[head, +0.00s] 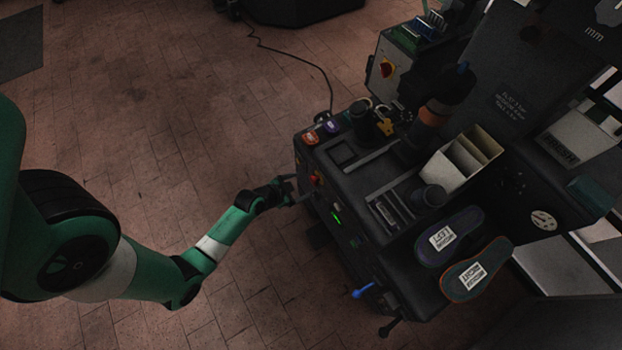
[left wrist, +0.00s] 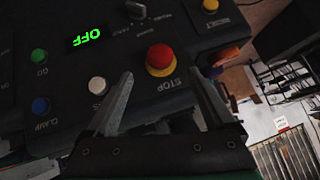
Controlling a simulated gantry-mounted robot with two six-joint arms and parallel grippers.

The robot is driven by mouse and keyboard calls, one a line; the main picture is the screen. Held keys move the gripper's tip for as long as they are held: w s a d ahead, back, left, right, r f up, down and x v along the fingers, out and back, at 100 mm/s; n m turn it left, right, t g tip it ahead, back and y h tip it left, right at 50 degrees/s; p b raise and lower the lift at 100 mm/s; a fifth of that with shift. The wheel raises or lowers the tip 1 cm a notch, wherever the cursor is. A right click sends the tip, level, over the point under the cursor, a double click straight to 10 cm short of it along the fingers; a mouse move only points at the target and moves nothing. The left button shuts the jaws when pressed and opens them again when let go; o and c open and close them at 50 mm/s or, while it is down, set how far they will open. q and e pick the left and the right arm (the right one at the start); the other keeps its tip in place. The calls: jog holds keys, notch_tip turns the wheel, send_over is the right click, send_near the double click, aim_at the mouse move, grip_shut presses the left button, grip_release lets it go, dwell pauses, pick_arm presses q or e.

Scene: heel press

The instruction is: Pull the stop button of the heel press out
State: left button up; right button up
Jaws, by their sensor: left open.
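The heel press (head: 372,190) is a dark machine right of centre in the head view. Its stop button (left wrist: 160,58) is a red mushroom knob on a yellow ring, labelled STOP, in the left wrist view; it also shows small and red in the head view (head: 316,180). My left gripper (head: 290,188) is at the press's front panel, close to the button. In the left wrist view its two fingers (left wrist: 162,98) are spread, with the button beyond and between their tips, apart from both. I cannot tell whether the button is in or out. My right gripper is not in view.
The panel also carries a green OFF display (left wrist: 84,38), a green button (left wrist: 39,56), a white button (left wrist: 97,85), a blue button (left wrist: 40,105) and a yellow reset button (left wrist: 210,5). Two insoles (head: 450,235) lie on the press's right side. The floor left of the press is clear.

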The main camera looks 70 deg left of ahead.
aim_at(312, 181)
pick_arm(q)
jog(key=b+x, duration=0.3)
jog(key=x, duration=0.4)
jog(key=shift+f, duration=0.3)
jog(key=shift+w+a+f+b, duration=0.15)
jog(key=shift+w+b, duration=0.15)
jog(key=shift+w, duration=0.1)
grip_shut()
